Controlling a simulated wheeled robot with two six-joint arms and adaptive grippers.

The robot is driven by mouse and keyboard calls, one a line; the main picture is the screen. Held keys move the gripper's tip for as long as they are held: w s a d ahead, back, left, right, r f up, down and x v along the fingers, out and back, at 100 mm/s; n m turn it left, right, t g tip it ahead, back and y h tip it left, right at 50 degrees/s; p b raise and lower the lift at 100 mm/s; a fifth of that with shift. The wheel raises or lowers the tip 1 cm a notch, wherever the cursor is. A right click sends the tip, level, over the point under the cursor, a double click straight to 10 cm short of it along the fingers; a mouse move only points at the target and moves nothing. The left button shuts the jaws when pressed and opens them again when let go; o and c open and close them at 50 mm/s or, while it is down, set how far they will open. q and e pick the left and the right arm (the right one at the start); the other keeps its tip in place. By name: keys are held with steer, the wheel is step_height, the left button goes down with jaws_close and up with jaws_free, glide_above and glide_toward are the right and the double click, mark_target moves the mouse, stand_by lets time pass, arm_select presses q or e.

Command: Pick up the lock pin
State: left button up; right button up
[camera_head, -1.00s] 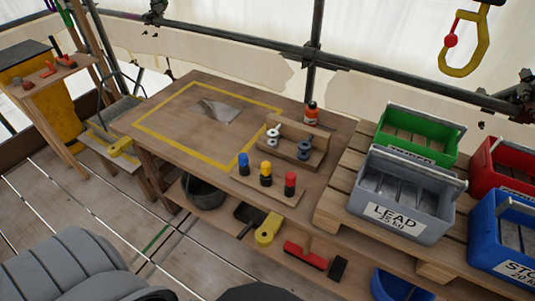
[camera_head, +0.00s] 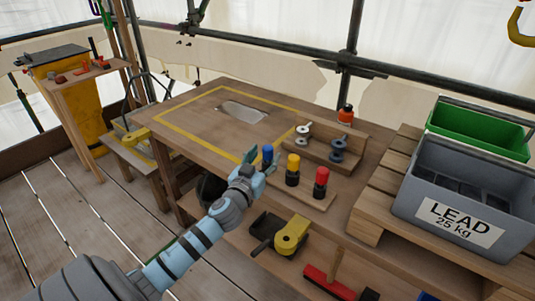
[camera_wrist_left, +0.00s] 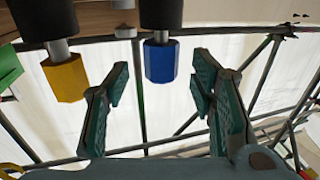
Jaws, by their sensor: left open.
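Three dark pins with coloured heads stand upright in a row on a small wooden block (camera_head: 318,203) at the bench's front edge: blue (camera_head: 267,152), yellow (camera_head: 293,163) and red (camera_head: 321,178). Nothing visible marks which one is the lock pin. My left gripper (camera_head: 261,169) is open and empty, right at the blue-headed pin. In the left wrist view the blue head (camera_wrist_left: 161,62) shows between the spread fingers of my left gripper (camera_wrist_left: 160,88), with no clear contact. The yellow head (camera_wrist_left: 65,78) is left of them there. My right gripper is out of view.
The wooden bench (camera_head: 195,122) has a yellow taped outline around a grey sheet (camera_head: 242,111). A wooden rack (camera_head: 345,140) with metal fittings stands close behind the pins. The grey LEAD crate (camera_head: 463,205) stands at the right. The bench's left part is mostly clear.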

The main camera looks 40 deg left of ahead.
mark_target(266, 153)
arm_select(q)
steer(key=x, duration=0.3)
steer(key=shift+w+a, duration=0.15)
steer(key=shift+w, duration=0.05)
jaws_close()
